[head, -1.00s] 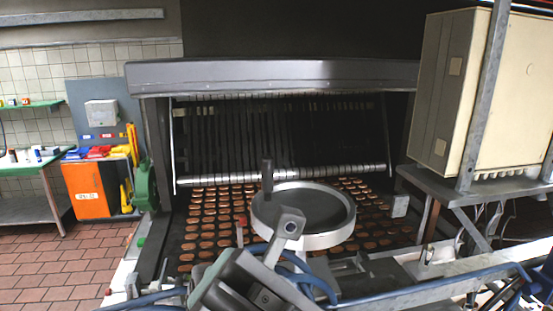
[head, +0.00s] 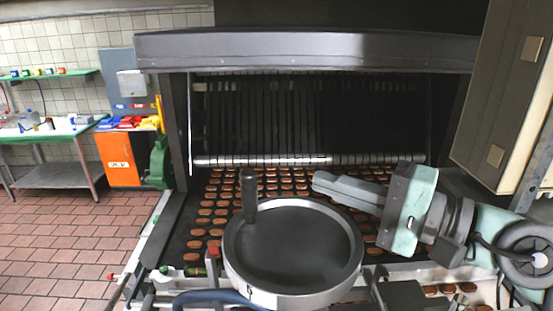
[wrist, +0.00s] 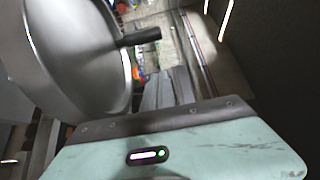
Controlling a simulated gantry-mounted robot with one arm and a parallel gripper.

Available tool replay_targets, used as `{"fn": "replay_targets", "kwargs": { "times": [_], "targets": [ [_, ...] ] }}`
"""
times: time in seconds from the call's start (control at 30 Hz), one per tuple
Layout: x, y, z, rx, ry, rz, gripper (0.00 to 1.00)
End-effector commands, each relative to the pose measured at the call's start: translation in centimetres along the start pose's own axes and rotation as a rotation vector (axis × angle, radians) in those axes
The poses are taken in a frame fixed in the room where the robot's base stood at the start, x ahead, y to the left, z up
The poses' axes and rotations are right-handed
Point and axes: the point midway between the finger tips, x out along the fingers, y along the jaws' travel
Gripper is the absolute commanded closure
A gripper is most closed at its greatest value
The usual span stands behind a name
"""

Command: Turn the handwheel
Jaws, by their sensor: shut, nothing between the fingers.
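The handwheel (head: 292,250) is a round dark disc with a light metal rim, at the lower middle of the head view. Its black upright handle (head: 249,195) stands at the rim's far left. My gripper (head: 318,182) is shut and empty. It lies beyond the wheel's upper right edge and points left, with a gap between its fingertips and the handle. In the wrist view the wheel (wrist: 70,55) fills the upper left, its handle (wrist: 140,37) sticks out to the right, and my gripper's fingers (wrist: 172,85) show below the handle, apart from it.
A conveyor with rows of brown biscuits (head: 215,215) lies behind the wheel under a grey hood (head: 305,50). A large beige cabinet (head: 500,100) stands at the right.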

Motion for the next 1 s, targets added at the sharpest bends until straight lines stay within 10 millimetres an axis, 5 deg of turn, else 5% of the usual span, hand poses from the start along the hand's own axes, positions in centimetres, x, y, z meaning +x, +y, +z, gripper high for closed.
{"fn": "replay_targets", "kwargs": {
  "times": [0.27, 0.63, 1.0],
  "targets": [
    [2.1, -0.1, -0.1, -0.007, 0.005, 0.006, 1.0],
    [10.2, -0.3, 0.0, -0.004, 0.0, 0.004, 1.0],
    [8.7, 0.0, 3.3, -0.007, 0.007, 0.005, 1.0]
  ]
}}
